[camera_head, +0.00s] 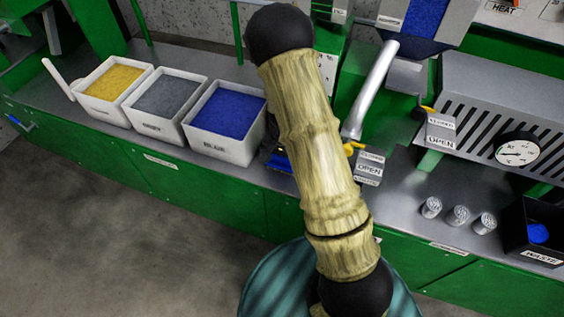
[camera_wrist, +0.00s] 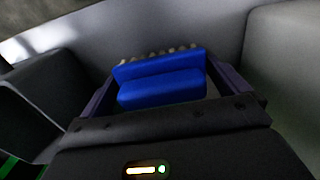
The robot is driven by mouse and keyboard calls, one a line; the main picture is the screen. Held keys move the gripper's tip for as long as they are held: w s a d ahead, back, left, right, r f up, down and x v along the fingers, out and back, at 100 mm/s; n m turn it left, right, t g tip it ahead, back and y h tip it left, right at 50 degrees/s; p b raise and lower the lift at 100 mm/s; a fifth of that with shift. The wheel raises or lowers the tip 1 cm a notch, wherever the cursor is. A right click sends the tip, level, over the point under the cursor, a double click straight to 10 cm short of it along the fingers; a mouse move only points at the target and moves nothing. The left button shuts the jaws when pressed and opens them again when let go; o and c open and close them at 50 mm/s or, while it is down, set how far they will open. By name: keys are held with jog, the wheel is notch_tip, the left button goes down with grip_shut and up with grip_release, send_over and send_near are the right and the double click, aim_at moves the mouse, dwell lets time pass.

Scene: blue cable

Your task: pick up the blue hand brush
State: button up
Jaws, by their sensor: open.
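The blue hand brush (camera_wrist: 160,88) shows in the middle of the wrist view, with a row of pale bristles along its far edge. My gripper (camera_wrist: 165,72) is open, with a dark finger at each side of the brush. I cannot tell whether the fingers touch it. In the camera_head view my pale, wood-patterned arm hides most of the gripper and brush. A small blue patch shows at the arm's left edge, too little to tell what it is.
Open bins of yellow (camera_head: 114,83), grey (camera_head: 168,97) and blue pellets (camera_head: 227,113) stand left of my arm. Right are a lever box (camera_head: 369,169), several small metal cups (camera_head: 458,216), a black waste bin (camera_head: 538,251) and a slotted machine with a gauge (camera_head: 517,149).

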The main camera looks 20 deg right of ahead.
jog(key=shift+a, duration=0.1)
jog(key=c, duration=0.7)
jog(key=shift+r, duration=0.1)
jog(key=shift+c, duration=0.2)
notch_tip(320, 180, up, 10)
jog(key=shift+f+p, duration=0.1)
jog(key=shift+p, duration=0.95)
